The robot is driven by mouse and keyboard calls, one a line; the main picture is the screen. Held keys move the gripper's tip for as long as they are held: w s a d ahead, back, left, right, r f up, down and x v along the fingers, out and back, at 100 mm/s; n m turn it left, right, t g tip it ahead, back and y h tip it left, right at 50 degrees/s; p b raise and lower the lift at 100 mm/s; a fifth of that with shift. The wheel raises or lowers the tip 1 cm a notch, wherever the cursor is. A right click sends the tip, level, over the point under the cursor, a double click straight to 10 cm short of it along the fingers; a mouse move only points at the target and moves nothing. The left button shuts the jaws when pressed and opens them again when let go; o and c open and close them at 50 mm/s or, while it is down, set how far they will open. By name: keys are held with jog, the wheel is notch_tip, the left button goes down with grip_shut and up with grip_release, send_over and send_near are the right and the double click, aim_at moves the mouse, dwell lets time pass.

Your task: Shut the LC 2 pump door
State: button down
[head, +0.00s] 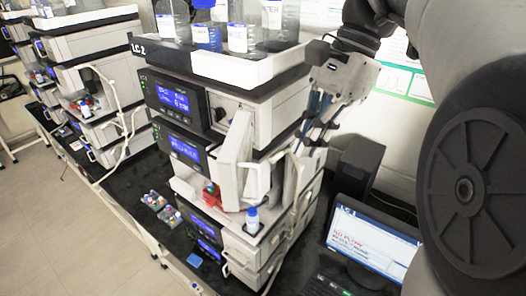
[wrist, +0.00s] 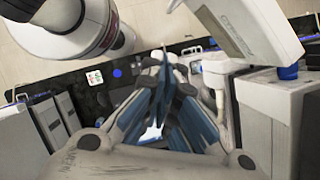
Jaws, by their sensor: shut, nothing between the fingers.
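The LC 2 stack carries its label (head: 139,49) on the top tray. On its front, a white door panel (head: 238,150) stands open, swung out from the right part of the stack beside the blue-lit displays; I take it for the pump door. My gripper (head: 303,148) hangs beside the right side of the stack, fingers pointing down, to the right of the door and apart from it as far as I can tell. In the wrist view its blue fingers (wrist: 165,65) are closed together and empty. I cannot tell whether the door shows there.
Bottles (head: 240,27) stand in the white tray (head: 250,70) on top. A vial rack (head: 160,208) is on the bench left of the stack. Floor is clear at the left.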

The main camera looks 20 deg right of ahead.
jog(key=s+a+f, duration=0.1)
jog(key=a+f, duration=0.2)
jog(key=a, duration=0.2)
jog(key=shift+a+f, duration=0.25)
jog(key=shift+f, duration=0.15)
jog(key=shift+a, duration=0.15)
